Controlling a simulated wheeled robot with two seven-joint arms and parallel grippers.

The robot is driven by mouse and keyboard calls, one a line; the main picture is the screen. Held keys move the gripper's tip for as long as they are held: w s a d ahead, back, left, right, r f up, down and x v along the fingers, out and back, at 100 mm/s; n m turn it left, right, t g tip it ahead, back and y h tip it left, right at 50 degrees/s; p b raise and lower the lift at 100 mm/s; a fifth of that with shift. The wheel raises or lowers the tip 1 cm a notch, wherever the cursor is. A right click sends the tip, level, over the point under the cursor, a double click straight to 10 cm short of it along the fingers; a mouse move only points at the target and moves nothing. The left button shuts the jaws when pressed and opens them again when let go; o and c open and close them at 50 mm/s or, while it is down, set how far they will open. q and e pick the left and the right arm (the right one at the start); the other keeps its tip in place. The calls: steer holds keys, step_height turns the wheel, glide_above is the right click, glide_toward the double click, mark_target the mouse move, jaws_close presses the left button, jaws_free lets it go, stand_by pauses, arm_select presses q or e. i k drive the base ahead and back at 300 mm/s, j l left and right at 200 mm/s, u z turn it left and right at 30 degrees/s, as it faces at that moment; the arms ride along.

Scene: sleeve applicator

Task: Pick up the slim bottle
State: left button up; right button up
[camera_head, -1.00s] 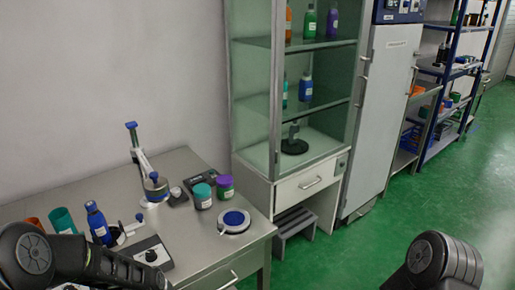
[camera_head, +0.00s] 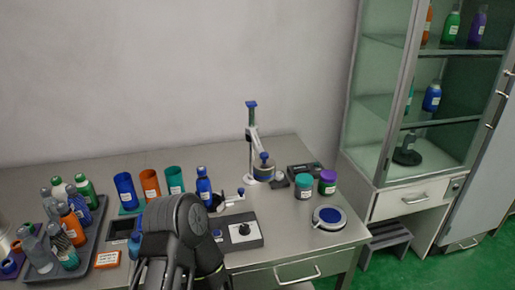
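A slim blue bottle (camera_head: 204,188) stands upright on the bench in the middle of the head view. I cannot tell for sure which of these the task means. My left arm rises from the bottom edge in front of the bench, and its gripper does not show. My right arm and gripper are out of view.
Blue, orange and teal cups (camera_head: 174,180) stand behind my arm. A stand device (camera_head: 252,150), a teal jar (camera_head: 304,187), a purple-lidded jar (camera_head: 327,183) and a round blue-topped plate (camera_head: 329,217) are at the bench's right. A glass cabinet (camera_head: 360,110) stands further right.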

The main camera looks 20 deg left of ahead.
mark_target(204, 186)
steer(key=u, duration=1.15)
steer(key=i+j+z, duration=0.2)
steer(key=z, duration=0.25)
steer(key=i+j+z, duration=0.25)
steer(key=z, duration=0.2)
steer(key=i+j+z, duration=0.15)
steer(key=j+z, duration=0.3)
steer(key=l, duration=0.1)
